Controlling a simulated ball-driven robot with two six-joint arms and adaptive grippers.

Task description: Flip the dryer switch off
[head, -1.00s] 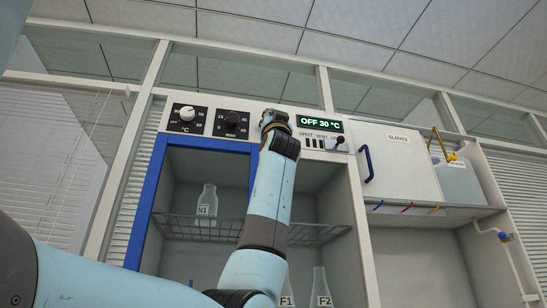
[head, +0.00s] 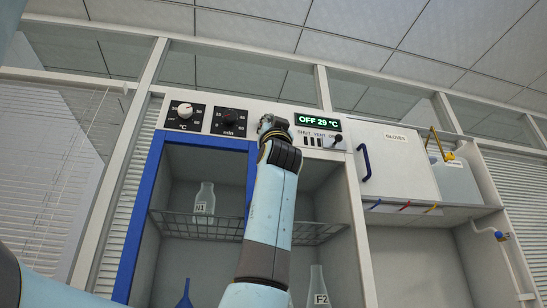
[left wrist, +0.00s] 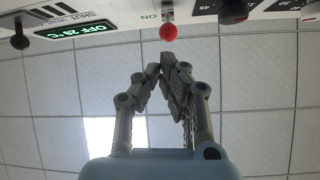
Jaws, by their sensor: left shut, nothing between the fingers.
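The dryer switch, a lever with a red ball tip (left wrist: 168,32), sticks out of the white panel in the left wrist view, with an upside-down ON label beside it. My left gripper (left wrist: 165,68) is shut and empty, its fingertips close to the red ball but seemingly apart from it. In the head view my left wrist covers the switch and the fingers. The green display (head: 318,122) reads OFF 29 °C; it also shows upside down in the left wrist view (left wrist: 76,30). My right gripper is not in view.
Left of my wrist are the white °C knob (head: 185,111) and black minute knob (head: 229,116). Right of it is the black vent lever (head: 337,139). Below, a blue-framed cabinet (head: 139,220) holds a wire shelf (head: 180,224) and a bottle (head: 204,199). A gloves box (head: 398,160) stands right.

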